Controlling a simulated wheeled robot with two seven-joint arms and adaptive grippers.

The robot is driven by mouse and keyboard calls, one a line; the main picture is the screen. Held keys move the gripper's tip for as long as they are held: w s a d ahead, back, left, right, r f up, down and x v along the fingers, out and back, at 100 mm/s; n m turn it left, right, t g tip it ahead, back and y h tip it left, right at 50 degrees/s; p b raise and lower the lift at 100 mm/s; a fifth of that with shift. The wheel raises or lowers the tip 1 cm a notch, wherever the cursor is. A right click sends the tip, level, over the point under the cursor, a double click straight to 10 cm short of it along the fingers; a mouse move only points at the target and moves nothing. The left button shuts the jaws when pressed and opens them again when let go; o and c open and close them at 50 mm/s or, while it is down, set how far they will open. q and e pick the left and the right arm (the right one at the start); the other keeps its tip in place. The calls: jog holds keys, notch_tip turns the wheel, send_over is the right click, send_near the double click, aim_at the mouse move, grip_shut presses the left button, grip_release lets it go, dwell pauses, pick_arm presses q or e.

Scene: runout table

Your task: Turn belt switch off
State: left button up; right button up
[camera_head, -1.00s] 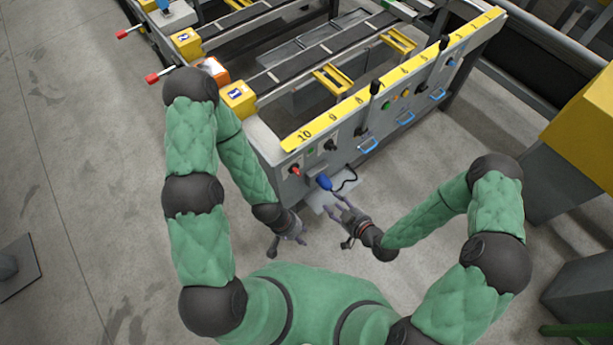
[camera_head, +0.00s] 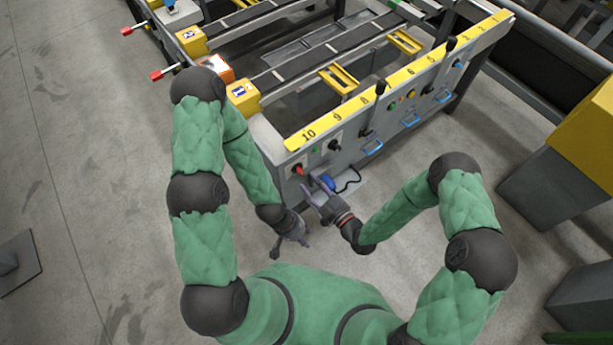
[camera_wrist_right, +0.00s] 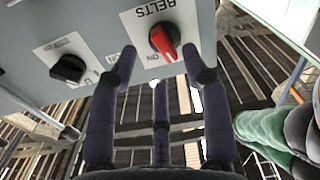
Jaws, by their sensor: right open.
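The belt switch (camera_wrist_right: 163,40) is a red rotary knob on a white plate marked BELTS, upside down in the right wrist view. Its lower end points down and slightly right, with the ON mark close by on its left. In the head view the red knob (camera_head: 297,169) is at the near left end of the grey panel. My right gripper (camera_wrist_right: 160,64) is open, with a fingertip on each side of the knob in the picture; I cannot tell if they touch it. In the head view my right gripper (camera_head: 316,190) is at the panel front. My left gripper (camera_head: 291,231) is lower, apart from the panel, fingers spread.
A black knob (camera_wrist_right: 68,68) sits on its own plate beside the belt switch. A blue plug (camera_head: 328,183) with a black cable is just beyond my right gripper. Blue handles (camera_head: 372,148) and black levers (camera_head: 380,88) line the panel to the right.

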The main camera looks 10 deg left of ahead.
aim_at(299, 171)
jog(key=shift+x, duration=1.9)
jog(key=shift+b, duration=0.3)
grip_shut()
